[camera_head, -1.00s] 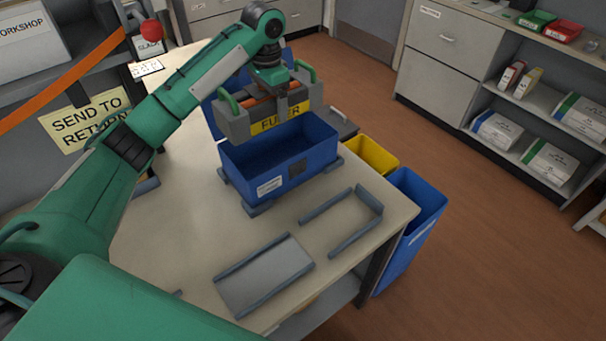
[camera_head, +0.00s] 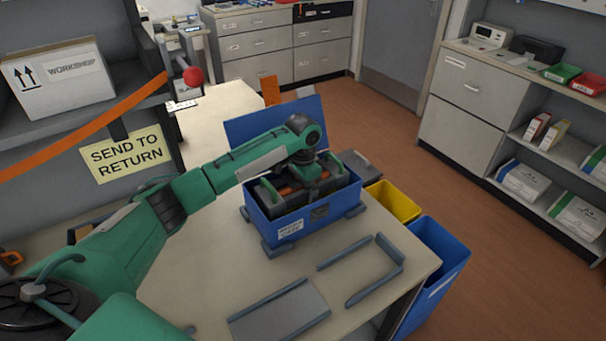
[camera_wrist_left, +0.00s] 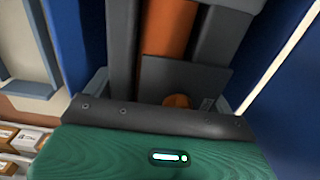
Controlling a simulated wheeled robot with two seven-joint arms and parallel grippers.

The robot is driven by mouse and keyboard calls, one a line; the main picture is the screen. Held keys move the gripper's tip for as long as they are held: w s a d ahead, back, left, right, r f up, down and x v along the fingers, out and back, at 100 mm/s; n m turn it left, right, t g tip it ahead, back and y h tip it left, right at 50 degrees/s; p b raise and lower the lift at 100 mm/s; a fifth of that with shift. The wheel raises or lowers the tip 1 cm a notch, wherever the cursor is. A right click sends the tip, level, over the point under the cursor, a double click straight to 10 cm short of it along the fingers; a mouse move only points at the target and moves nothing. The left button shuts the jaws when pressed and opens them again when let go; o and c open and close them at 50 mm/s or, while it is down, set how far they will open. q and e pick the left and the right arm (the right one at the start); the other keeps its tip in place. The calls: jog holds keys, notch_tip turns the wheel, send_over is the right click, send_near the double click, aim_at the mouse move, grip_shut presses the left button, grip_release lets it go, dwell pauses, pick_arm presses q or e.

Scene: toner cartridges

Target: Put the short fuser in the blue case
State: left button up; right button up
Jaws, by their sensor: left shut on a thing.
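The short fuser (camera_head: 270,192) is a grey block with green end handles and an orange roller. It sits down inside the open blue case (camera_head: 312,222), with its upper part showing above the front rim. My left gripper (camera_head: 303,178) is over its middle and shut on it. In the left wrist view the fuser's orange roller (camera_wrist_left: 168,30) lies between dark grey parts, with blue case walls (camera_wrist_left: 68,40) on both sides. The fingertips and the case floor are hidden. My right gripper is not in view.
The case's raised lid (camera_head: 250,125) stands behind. A flat grey tray (camera_head: 280,312) and a U-shaped grey frame (camera_head: 362,270) lie in front on the table. A yellow bin (camera_head: 393,203) and a blue bin (camera_head: 437,265) stand beyond the right table edge.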

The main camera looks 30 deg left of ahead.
pick_arm(q)
jog(key=shift+f, duration=2.3)
jog(key=o, duration=1.8)
jog(key=shift+s+f, duration=0.1)
jog(key=shift+f, duration=0.05)
jog(key=shift+c, duration=0.2)
notch_tip(320, 180, up, 12)
jog(key=shift+r+b, duration=0.15)
jog(key=shift+b, duration=0.25)
